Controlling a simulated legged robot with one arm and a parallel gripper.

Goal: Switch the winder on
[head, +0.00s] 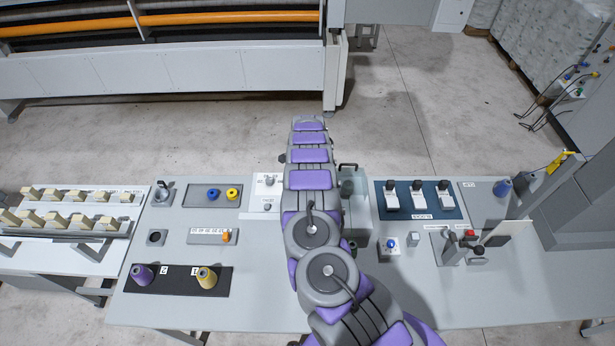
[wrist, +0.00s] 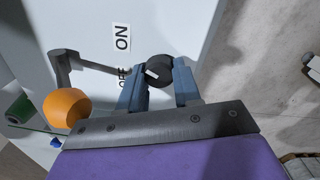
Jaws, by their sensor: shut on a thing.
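The winder's switch is a round black knob (wrist: 160,71) with a short white mark, on a pale panel in the wrist view. An ON label (wrist: 122,38) and a partly covered OFF label (wrist: 125,75) are printed beside it. My gripper (wrist: 160,85) has its two blue-grey fingers on either side of the knob and is shut on it. The white mark lies on the side of the knob near the OFF label; its exact setting is hard to tell. In the head view my arm hides the knob and the gripper.
A grey bent handle (wrist: 64,66), an orange rounded piece (wrist: 66,107) and a green one (wrist: 19,109) are close to my gripper. The grey table (head: 270,310) carries yellow and blue spools, switch blocks (head: 416,196) and a red button (head: 470,233). Open floor (head: 200,135) lies beyond it.

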